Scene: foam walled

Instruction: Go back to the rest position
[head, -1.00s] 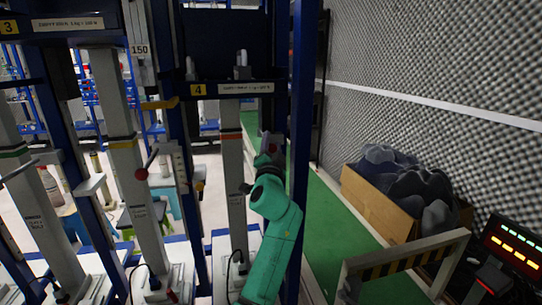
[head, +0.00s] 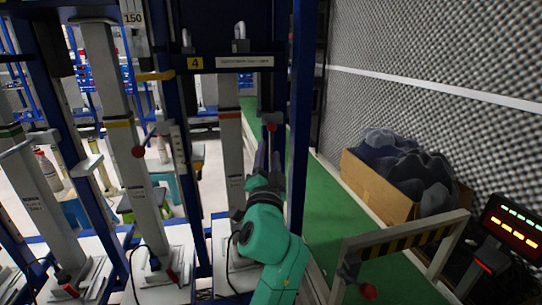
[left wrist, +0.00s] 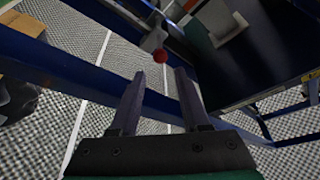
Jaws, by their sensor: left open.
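My left arm comes up from the bottom centre of the head view, in green. My left gripper (head: 268,145) points away from me, beside the blue upright at the right end of the rack. In the left wrist view its two dark fingers (left wrist: 160,72) stand apart with nothing between them. A red ball knob (left wrist: 160,55) shows just beyond the fingertips; in the head view the red knob (head: 270,127) sits just above them. I cannot tell whether they touch. My right gripper is in neither view.
A blue rack post (head: 302,110) stands close right of my left gripper, and a grey column (head: 231,150) close left. Green floor (head: 325,210) runs to the right. A striped barrier (head: 405,243), a cardboard box (head: 372,190) and a lit panel (head: 515,228) stand at the right.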

